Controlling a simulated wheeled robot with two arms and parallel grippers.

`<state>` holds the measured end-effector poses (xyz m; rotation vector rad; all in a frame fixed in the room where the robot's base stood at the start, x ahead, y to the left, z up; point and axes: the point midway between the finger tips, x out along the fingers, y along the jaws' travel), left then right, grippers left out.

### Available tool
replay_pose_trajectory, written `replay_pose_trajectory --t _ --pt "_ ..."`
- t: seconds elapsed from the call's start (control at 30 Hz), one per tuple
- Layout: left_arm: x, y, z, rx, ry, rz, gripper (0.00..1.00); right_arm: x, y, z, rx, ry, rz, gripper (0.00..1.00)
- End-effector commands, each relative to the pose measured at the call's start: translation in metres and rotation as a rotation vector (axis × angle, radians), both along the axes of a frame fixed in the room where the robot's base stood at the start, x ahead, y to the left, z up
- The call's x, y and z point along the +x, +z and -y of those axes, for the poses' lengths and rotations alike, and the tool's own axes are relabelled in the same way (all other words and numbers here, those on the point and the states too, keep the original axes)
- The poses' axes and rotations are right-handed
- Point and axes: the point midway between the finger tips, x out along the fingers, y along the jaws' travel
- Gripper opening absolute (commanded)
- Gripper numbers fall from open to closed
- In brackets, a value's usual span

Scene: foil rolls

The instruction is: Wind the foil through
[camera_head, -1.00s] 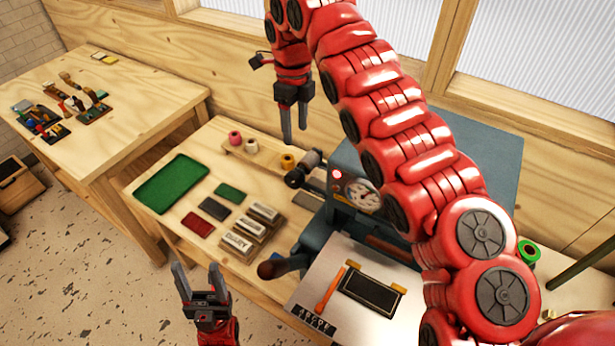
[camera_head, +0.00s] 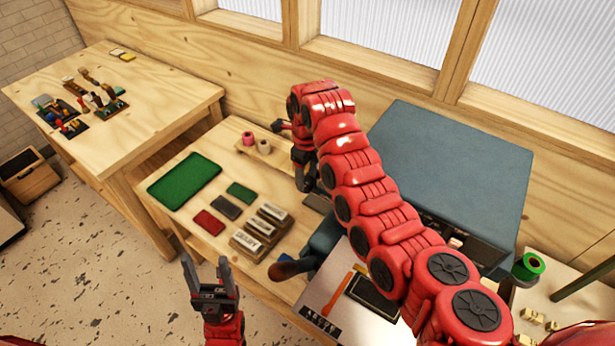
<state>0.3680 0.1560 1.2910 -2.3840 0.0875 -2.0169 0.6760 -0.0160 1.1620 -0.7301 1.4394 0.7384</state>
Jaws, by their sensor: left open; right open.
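A pink foil roll (camera_head: 248,138) and a pale foil roll (camera_head: 264,146) stand on a small wooden strip at the back of the bench. My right gripper (camera_head: 302,184) points down just right of them, beside the blue-grey press (camera_head: 450,165). Its jaws are open; the arm partly hides the fingertips and what lies behind them. My arm also covers the middle of the press front. A green roll (camera_head: 528,266) lies right of the press. My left gripper (camera_head: 207,272) is open and empty, fingers up, over the floor in front of the bench.
A green tray (camera_head: 184,181), flat coloured pads and type blocks (camera_head: 262,230) lie on the bench left of the press. A dark-knobbed handle (camera_head: 285,269) juts from the press. A side table (camera_head: 150,95) with small tools stands at the left.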

Motion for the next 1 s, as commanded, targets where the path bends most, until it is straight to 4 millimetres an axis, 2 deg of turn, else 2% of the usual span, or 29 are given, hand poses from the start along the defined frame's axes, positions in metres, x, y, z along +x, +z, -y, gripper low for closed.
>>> replay_pose_trajectory --t 0.2,0.53,0.87,1.0 --pt "0.000 0.006 0.000 0.000 0.000 0.000 0.60 -0.001 -0.015 0.001 -0.005 0.000 -0.003 0.60" --pt "0.000 0.006 0.000 0.000 0.000 0.000 0.60 -0.001 -0.017 0.001 -0.007 0.001 -0.001 0.60" --pt "0.000 0.006 0.000 0.000 0.000 0.000 0.60 -0.001 -0.017 0.001 -0.006 0.001 -0.001 0.01" --pt "0.000 0.006 0.000 0.000 0.000 0.000 0.60 -0.001 -0.017 0.001 -0.006 0.001 -0.001 0.00"
